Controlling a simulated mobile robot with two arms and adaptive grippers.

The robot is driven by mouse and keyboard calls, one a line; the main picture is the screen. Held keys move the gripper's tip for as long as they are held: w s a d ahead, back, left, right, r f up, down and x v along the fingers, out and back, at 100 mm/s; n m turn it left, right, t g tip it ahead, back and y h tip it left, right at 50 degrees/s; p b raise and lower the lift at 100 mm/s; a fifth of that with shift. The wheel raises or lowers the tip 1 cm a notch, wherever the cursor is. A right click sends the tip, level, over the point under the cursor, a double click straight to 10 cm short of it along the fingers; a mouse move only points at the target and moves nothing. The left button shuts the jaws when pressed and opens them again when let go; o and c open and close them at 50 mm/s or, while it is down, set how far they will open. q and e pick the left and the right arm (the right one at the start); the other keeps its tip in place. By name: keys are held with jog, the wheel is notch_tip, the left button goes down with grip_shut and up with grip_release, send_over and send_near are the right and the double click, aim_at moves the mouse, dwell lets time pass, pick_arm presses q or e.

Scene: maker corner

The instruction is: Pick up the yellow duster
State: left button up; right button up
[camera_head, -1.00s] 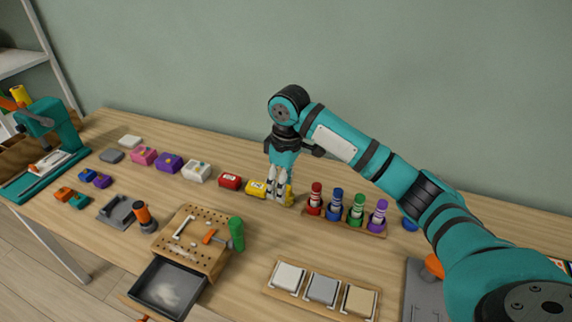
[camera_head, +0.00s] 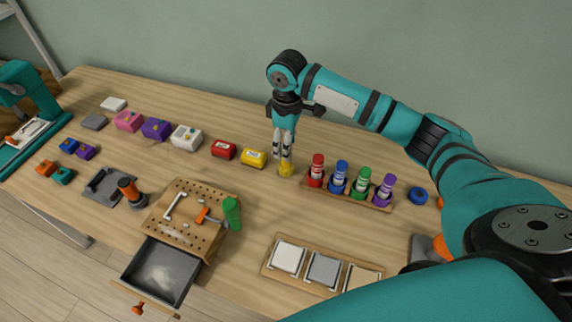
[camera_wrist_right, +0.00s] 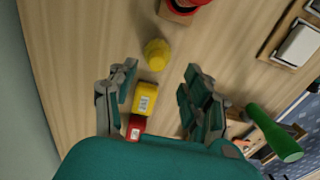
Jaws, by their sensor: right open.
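A small rounded yellow piece (camera_head: 286,171), which looks like the yellow duster, stands on the table left of the marker rack. It also shows in the right wrist view (camera_wrist_right: 156,53). My right gripper (camera_head: 284,155) points down just above it. In the right wrist view my right gripper (camera_wrist_right: 158,78) is open with nothing held, and the yellow piece shows past the fingertips, between their lines. A yellow labelled box (camera_head: 253,158) lies just left of the piece; it shows between the fingers in the wrist view (camera_wrist_right: 145,98). My left gripper is not in view.
A wooden rack (camera_head: 348,195) holds red, blue, green and purple bottles right of the gripper. A red box (camera_head: 223,149) and other coloured boxes line the back. A pegboard stand (camera_head: 186,232) with an open drawer (camera_head: 160,274) and a three-tile tray (camera_head: 271,270) lie in front.

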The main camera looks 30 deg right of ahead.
aim_at(286, 164)
jog(key=shift+w+f+p, duration=0.15)
jog(key=shift+f, duration=1.55)
jog(key=shift+w+f+p, duration=0.1)
jog(key=shift+f+p, duration=0.05)
jog(key=shift+f, duration=1.5)
grip_shut()
